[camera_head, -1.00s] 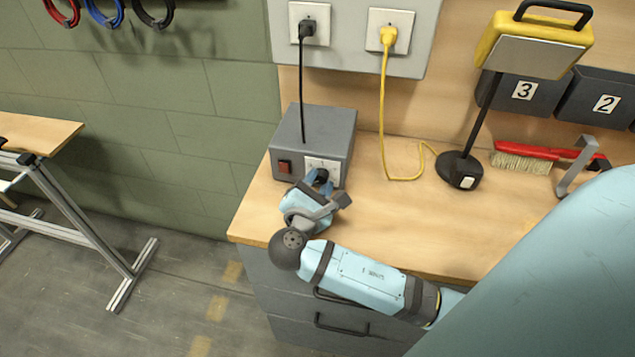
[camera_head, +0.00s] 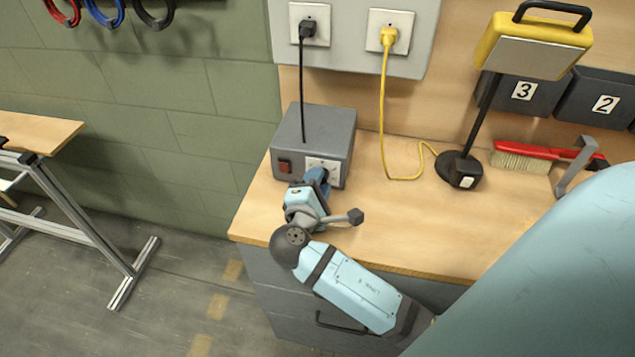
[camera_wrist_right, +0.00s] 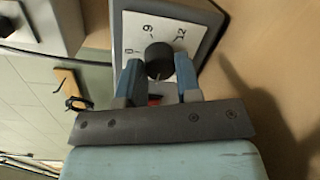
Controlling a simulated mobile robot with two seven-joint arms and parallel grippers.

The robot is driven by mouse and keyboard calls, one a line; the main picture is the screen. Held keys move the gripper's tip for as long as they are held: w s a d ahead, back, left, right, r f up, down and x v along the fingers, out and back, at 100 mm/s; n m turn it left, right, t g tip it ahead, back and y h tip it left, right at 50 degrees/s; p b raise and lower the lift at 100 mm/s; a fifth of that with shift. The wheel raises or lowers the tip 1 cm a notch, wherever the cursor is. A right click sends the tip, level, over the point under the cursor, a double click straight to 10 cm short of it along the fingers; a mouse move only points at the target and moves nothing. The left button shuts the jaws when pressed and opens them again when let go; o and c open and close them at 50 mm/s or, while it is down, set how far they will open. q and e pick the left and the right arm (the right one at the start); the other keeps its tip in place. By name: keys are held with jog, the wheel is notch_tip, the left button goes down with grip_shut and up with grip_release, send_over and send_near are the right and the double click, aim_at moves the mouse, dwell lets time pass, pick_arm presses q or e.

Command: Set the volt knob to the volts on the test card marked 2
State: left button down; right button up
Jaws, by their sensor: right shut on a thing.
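The power box (camera_head: 318,130) is grey and stands at the left end of the bench, with a red switch and a white dial plate on its front. In the right wrist view, the black volt knob (camera_wrist_right: 159,58) sits on the white dial plate (camera_wrist_right: 140,22), whose marks look like 0, 6 or 9, and 12. My right gripper (camera_head: 320,177) is at the dial. In the wrist view its blue fingers (camera_wrist_right: 158,88) are on both sides of the knob, shut on it. The knob's exact setting is unclear. No test card is seen. My left gripper is out of view.
A yellow lamp (camera_head: 535,45), a red brush (camera_head: 540,153) and a yellow cord (camera_head: 384,120) are right of the box. The front middle of the bench is clear.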

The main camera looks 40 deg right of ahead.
dwell(0.5)
jog(key=o, duration=0.9)
